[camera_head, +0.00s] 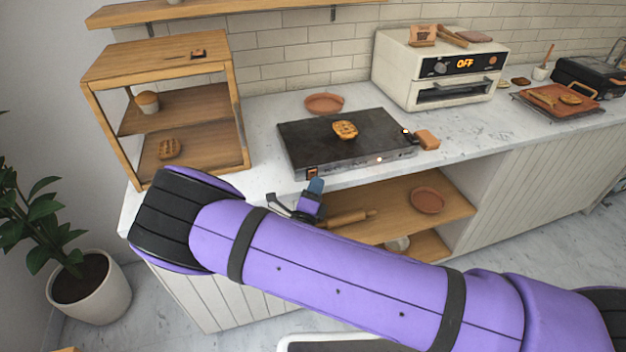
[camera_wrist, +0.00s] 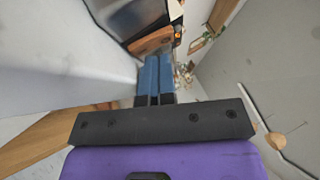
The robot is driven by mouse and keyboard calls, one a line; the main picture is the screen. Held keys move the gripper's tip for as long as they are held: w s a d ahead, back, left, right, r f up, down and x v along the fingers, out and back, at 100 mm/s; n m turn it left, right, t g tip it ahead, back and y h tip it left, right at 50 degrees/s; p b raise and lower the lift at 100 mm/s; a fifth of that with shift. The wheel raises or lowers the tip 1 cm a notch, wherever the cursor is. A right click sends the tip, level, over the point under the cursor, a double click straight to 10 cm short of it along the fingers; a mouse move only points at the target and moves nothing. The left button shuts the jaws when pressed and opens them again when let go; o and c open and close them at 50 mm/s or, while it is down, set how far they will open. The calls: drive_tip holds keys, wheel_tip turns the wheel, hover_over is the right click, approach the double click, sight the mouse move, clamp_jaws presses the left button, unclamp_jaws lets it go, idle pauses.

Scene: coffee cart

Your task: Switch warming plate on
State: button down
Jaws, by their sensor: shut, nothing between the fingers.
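The warming plate (camera_head: 300,137) is a flat dark slab on the marble counter, with a waffle-like pastry (camera_head: 345,129) on top. A small orange-marked panel (camera_head: 311,172) sits at the left end of its front face, and a small pale dot shows further right on that face. My gripper (camera_head: 316,186) is just in front of and below that panel. Its blue fingers are shut together and empty, as the wrist view (camera_wrist: 153,78) also shows. I cannot tell whether the fingertips touch the plate's front. The switch's own position is too small to read.
A wooden shelf unit (camera_head: 90,88) stands left of the plate. A toaster oven (camera_head: 390,66) reading OFF stands behind right. A terracotta plate (camera_head: 324,97) lies behind the plate. Under the counter, an open shelf holds a rolling pin (camera_head: 350,217) and a dish (camera_head: 428,200).

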drive_tip(key=shift+s+d+f, duration=0.15)
drive_tip(key=shift+s+f, duration=0.35)
drive_tip(key=shift+f, duration=0.15)
drive_tip(key=shift+s+d+r, duration=0.2)
drive_tip(key=shift+s, duration=0.6)
drive_tip(key=shift+s+d+r, duration=0.15)
drive_tip(key=shift+s+d, duration=0.1)
drive_tip(key=shift+s, duration=0.5)
drive_tip(key=shift+s+d+r, duration=0.2)
drive_tip(key=shift+s, duration=0.6)
